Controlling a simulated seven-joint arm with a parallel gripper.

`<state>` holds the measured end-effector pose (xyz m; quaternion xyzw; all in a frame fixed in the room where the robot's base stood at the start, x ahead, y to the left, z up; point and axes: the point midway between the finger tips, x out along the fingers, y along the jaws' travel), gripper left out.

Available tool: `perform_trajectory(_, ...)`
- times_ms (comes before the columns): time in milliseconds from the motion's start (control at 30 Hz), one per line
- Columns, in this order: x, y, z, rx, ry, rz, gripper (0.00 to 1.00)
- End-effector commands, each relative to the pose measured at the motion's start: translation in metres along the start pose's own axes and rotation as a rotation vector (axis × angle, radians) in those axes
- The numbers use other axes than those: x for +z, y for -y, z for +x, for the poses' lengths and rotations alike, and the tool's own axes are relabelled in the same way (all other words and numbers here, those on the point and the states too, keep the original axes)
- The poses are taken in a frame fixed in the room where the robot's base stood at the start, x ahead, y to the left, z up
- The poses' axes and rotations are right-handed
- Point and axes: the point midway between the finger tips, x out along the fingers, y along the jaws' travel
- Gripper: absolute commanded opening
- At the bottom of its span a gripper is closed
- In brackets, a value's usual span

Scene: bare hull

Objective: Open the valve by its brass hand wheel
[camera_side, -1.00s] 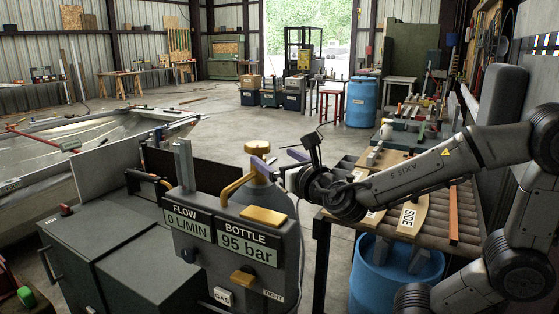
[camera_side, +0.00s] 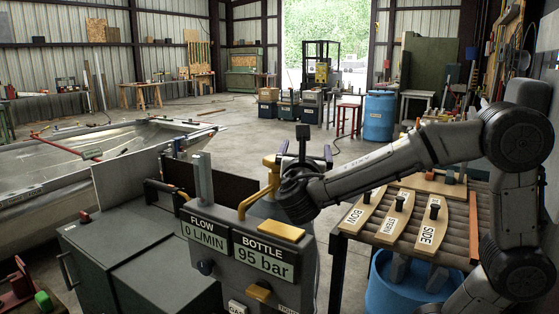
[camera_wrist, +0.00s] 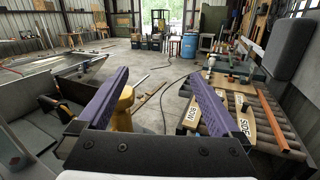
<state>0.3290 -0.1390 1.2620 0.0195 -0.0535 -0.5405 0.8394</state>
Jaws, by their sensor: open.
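The brass hand wheel (camera_side: 270,161) tops a grey gas bottle, with a brass pipe (camera_side: 257,198) running down beside it. My gripper (camera_side: 304,158) is at the wheel's right in the side view, open, its two purple fingers spread and pointing away from the camera. The gripper hides part of the wheel and bottle. In the wrist view my gripper (camera_wrist: 158,75) has nothing visible held between its fingers. A brass part (camera_wrist: 122,108) shows just inside the left finger, partly hidden by it; contact cannot be told. The panel (camera_side: 245,250) reads FLOW 0 L/MIN and BOTTLE 95 bar.
A grey cabinet (camera_side: 135,260) stands at left. A roller table (camera_side: 455,230) at right holds wooden boards marked BOW, STERN and SIDE. Open floor lies behind the bottle.

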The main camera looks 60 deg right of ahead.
Motion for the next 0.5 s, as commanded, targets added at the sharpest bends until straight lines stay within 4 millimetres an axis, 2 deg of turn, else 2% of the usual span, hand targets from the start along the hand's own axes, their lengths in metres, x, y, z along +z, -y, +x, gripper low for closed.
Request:
perform_trajectory(33,-0.009,-0.015,-0.008,-0.04,-0.017,-0.02,1.0)
perform_trajectory(133,-0.026,-0.035,-0.027,-0.099,-0.045,-0.057,1.0)
perform_trajectory(300,-0.051,-0.068,-0.051,-0.069,-0.069,-0.105,1.0)
perform_trajectory(400,-0.056,-0.074,-0.056,-0.047,-0.068,-0.122,1.0)
perform_trajectory(500,-0.056,-0.074,-0.05,-0.046,-0.068,-0.12,1.0)
